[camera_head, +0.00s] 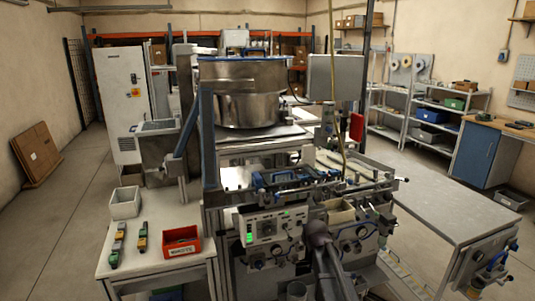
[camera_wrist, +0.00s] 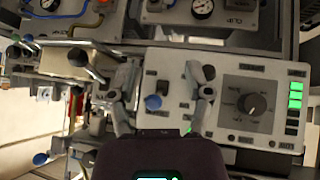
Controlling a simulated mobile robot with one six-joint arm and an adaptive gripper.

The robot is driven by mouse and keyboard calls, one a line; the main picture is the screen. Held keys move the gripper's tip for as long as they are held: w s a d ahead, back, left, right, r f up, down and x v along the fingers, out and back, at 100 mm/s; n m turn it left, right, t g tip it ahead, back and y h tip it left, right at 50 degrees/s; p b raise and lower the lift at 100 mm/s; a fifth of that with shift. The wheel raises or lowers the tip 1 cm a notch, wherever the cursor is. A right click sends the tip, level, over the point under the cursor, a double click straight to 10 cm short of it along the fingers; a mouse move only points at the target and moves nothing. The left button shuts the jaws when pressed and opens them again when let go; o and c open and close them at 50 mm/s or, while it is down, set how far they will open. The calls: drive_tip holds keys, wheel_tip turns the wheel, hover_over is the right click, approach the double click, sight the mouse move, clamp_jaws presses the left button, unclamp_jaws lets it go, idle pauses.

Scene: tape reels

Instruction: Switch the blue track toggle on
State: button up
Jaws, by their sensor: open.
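In the wrist view, a blue-tipped toggle (camera_wrist: 153,102) stands on the pale control panel (camera_wrist: 225,72). It appears between the two fingers of my gripper (camera_wrist: 164,80), which are spread apart with nothing held. I cannot tell whether either finger touches the toggle, or which way its lever is set. In the head view, the same panel (camera_head: 256,216) is on the front of the machine. My gripper (camera_head: 318,234) is at the panel's right part there, and the blue toggle is hidden behind it.
A black dial (camera_wrist: 252,103) and a column of green lights (camera_wrist: 295,100) are right of the fingers. A red bin (camera_head: 181,241) sits on the left table. A clear tabletop (camera_head: 440,205) is at right.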

drive_tip(key=s+f+m+g, duration=0.1)
drive_tip(key=s+g, duration=0.3)
drive_tip(key=s, duration=0.9)
drive_tip(key=s+f+m+g, duration=0.1)
drive_tip(key=s+f+g, duration=0.2)
drive_tip(key=s, duration=1)
drive_tip(key=shift+d+m+g, duration=0.35)
drive_tip(key=shift+m+g, duration=0.05)
drive_tip(key=shift+g, duration=0.1)
drive_tip(key=shift+s, duration=0.1)
